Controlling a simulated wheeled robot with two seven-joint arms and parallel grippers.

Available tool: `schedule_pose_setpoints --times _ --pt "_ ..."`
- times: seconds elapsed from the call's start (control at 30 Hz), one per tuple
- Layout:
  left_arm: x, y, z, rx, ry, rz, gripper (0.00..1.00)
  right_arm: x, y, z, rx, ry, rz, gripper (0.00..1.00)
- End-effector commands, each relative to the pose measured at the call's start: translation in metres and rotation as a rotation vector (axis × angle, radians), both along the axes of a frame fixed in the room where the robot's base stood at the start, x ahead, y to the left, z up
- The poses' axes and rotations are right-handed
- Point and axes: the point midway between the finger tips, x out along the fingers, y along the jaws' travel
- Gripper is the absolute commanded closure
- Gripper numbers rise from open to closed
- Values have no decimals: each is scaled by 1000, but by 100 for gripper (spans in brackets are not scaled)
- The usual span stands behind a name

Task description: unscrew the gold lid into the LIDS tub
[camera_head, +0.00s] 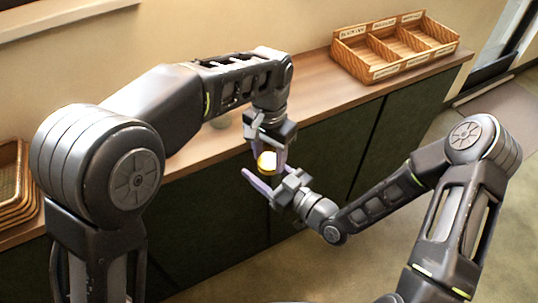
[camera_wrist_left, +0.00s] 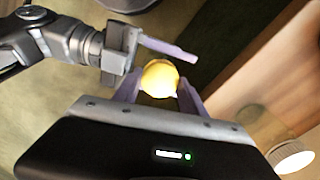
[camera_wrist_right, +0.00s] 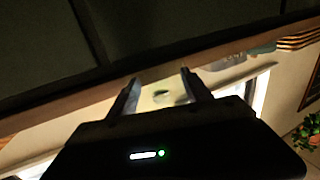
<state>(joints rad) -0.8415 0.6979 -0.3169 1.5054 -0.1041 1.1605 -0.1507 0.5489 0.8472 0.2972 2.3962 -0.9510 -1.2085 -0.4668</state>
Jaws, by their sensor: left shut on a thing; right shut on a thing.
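The gold lid (camera_head: 266,168) is held in the air in front of the counter. My left gripper (camera_head: 270,152) reaches down from above, its purple fingers shut on it. In the left wrist view the round gold lid (camera_wrist_left: 159,77) sits between the two fingertips. My right gripper (camera_head: 262,180) comes in from the right, just below and against the same piece. In the right wrist view its fingers (camera_wrist_right: 160,88) stand apart around something pale or clear that I cannot make out, perhaps the jar. No tub marked LIDS can be read.
Stacked wicker trays (camera_head: 14,190) lie at far left.

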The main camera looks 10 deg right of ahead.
Motion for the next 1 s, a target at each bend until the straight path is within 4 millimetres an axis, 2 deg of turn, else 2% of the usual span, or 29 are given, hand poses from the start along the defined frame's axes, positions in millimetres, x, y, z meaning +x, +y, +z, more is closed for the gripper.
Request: schedule_pose_setpoints --times 0.7,0.8,0.9,1.0 --pt "0 0 2 -4 -12 1970 100 0 0 0 1 -1 1 100" --pt "0 0 2 -5 -13 2196 100 0 0 0 1 -1 1 100" --pt "0 0 2 -5 -12 2332 100 0 0 0 1 -1 1 100" --pt "1 0 2 -6 -11 2330 100 0 0 0 1 -1 1 100"
